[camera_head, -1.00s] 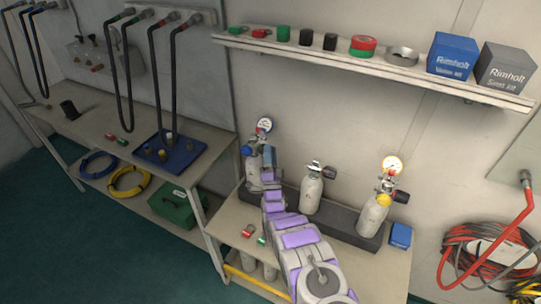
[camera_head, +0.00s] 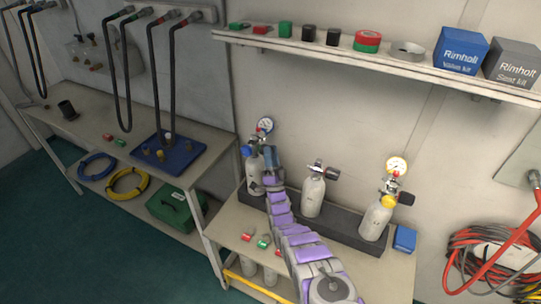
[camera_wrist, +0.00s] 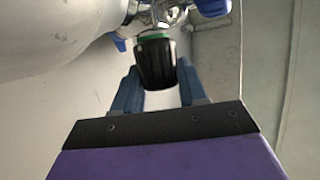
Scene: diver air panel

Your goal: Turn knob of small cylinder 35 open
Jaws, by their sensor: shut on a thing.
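Three small grey cylinders with valves stand on the right-hand bench; no number can be read on them. My gripper (camera_head: 270,156) is at the valve of the left cylinder (camera_head: 254,172), which has a round gauge (camera_head: 265,125) and a blue part (camera_head: 246,151) on top. In the wrist view, a ribbed black knob (camera_wrist: 156,66) with a green ring at its base sits between the two blue fingers of my gripper (camera_wrist: 157,78), which is shut on it. The cylinder body (camera_wrist: 60,35) fills the upper left there. My arm hides part of the cylinder in the head view.
The middle cylinder (camera_head: 313,196) and right cylinder (camera_head: 376,219) stand close by in a dark rack (camera_head: 339,226). A blue box (camera_head: 404,238) is at the right end. A loaded shelf (camera_head: 390,72) hangs above. Red and green pieces lie in front.

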